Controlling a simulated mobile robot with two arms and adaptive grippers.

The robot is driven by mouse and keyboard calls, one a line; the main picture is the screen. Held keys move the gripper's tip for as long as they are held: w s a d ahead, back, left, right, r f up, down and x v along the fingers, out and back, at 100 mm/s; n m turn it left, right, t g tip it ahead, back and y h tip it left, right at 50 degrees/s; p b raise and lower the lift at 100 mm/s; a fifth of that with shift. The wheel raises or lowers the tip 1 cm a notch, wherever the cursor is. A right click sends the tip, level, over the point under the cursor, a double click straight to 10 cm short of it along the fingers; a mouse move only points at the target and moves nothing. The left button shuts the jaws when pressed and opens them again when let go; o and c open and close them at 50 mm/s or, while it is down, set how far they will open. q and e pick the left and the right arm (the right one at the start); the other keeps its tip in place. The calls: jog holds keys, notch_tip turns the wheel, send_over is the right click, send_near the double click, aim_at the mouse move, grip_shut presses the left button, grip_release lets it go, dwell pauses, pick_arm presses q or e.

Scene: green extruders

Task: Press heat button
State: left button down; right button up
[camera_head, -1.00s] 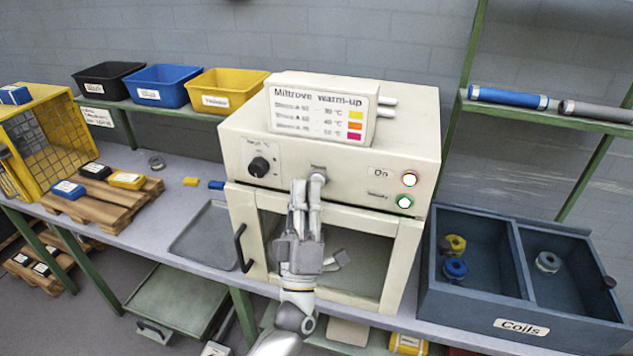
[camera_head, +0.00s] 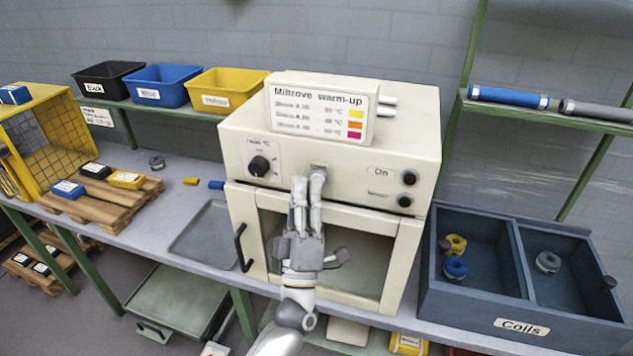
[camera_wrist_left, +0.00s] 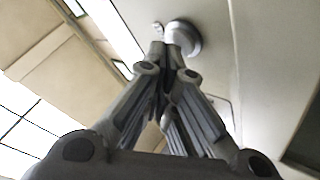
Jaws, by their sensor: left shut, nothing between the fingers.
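The cream warm-up oven (camera_head: 345,205) stands on the bench with a row of controls on its front panel. My left gripper (camera_head: 308,182) is in front of the panel's middle, fingers shut and empty, pointing up at the heat button under a small label. Its fingertips hide most of the button in the head view. In the left wrist view the round grey button (camera_wrist_left: 188,38) shows right at the fingertips (camera_wrist_left: 167,42); I cannot tell whether they touch. The On lamp (camera_head: 409,178) and the lamp below it (camera_head: 404,201) are dark. My right gripper is not in view.
A black dial (camera_head: 259,166) sits left on the panel and a door handle (camera_head: 240,247) below it. A blue Coils box (camera_head: 470,300) stands to the right. A grey tray (camera_head: 208,235) and pallets with small boxes lie left.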

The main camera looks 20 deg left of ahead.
pick_arm(q)
jog(key=shift+w, duration=0.2)
jog(key=shift+s, duration=0.4)
dwell(0.3)
jog(key=s+p, duration=0.1)
jog(key=s, duration=0.5)
jog(key=shift+p, duration=0.35)
jog(key=shift+a, duration=0.1)
